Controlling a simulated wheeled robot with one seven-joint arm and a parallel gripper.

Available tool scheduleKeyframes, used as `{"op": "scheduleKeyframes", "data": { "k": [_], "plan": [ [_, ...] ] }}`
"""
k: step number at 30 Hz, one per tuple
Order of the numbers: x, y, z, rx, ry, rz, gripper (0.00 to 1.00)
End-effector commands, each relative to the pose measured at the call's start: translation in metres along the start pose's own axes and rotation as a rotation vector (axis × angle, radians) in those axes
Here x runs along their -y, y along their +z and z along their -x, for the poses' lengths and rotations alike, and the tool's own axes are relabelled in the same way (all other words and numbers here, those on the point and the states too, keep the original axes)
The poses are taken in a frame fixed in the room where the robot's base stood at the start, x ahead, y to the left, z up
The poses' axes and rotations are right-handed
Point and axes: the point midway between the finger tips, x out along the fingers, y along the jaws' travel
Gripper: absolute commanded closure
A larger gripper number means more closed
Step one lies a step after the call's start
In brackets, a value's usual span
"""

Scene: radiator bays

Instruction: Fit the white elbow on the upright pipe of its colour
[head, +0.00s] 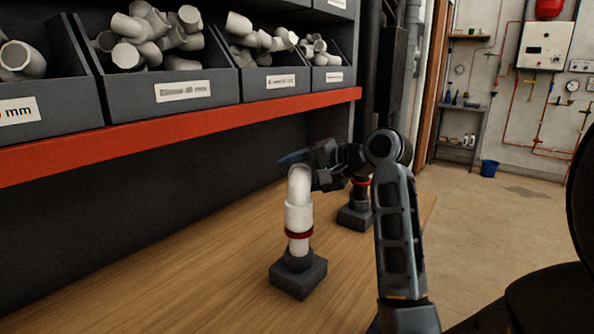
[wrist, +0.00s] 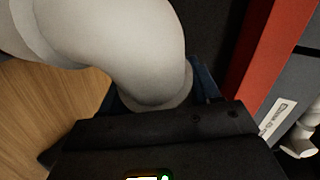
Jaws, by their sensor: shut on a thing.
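The white elbow (head: 299,187) stands over the white upright pipe (head: 299,246), in line with it. Its lower socket reaches down to about the red ring on the pipe; whether it touches the ring is too small to tell. The pipe rises from a dark square base (head: 298,276) on the bench. My gripper (head: 297,158) is shut on the elbow's upper, bent end, coming from the right. In the wrist view the elbow (wrist: 120,45) fills the upper left, its end between the blue fingers; the pipe does not show there.
A second upright with a red ring (head: 360,182) stands behind in a dark base (head: 354,216), partly hidden by my arm. A red shelf edge (head: 180,132) with bins of fittings (head: 165,90) hangs above the bench (head: 170,285). The bench's left front is clear.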

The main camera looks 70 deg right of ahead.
Motion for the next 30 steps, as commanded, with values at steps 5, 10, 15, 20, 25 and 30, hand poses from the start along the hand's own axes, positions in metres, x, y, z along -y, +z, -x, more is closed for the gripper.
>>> {"op": "scheduleKeyframes", "data": {
  "k": [5, 10, 15, 20, 25, 30],
  "plan": [
    [-0.0044, 0.0007, -0.0021, -0.001, -0.001, 0.001, 0.87],
    [-0.0046, 0.0007, -0.0021, -0.001, -0.001, 0.001, 0.87],
    [-0.0046, 0.0007, -0.0021, -0.001, -0.001, 0.0, 0.32],
    [-0.0045, 0.0008, -0.0021, -0.001, -0.001, 0.001, 0.16],
    [-0.0046, 0.0008, -0.0021, 0.0, 0.0, 0.001, 0.08],
    [-0.0048, 0.0007, -0.0011, -0.001, 0.0, 0.0, 0.08]
  ]
}}
